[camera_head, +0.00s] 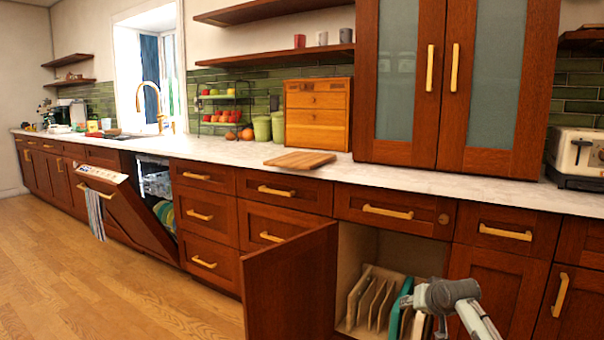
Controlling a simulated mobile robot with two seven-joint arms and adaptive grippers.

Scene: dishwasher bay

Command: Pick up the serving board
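A flat wooden board (300,160) lies on the countertop, left of the tall glass-door cabinet. Several boards (376,304) stand on edge in a wooden rack inside the open lower cabinet, among them a teal one (400,305). I cannot tell for sure which board is the serving board. My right gripper (428,304) is low at the right side of the open cabinet, in front of the boards' right end. Its fingers are mostly hidden or too small, so I cannot tell whether it holds anything. My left gripper is not in view.
The open cabinet door (290,283) stands out on the left of the opening. Farther left the dishwasher door (130,210) hangs partly open. A wooden box (318,115), green canisters (263,128) and a toaster (576,155) stand on the counter (440,182). The floor at left is clear.

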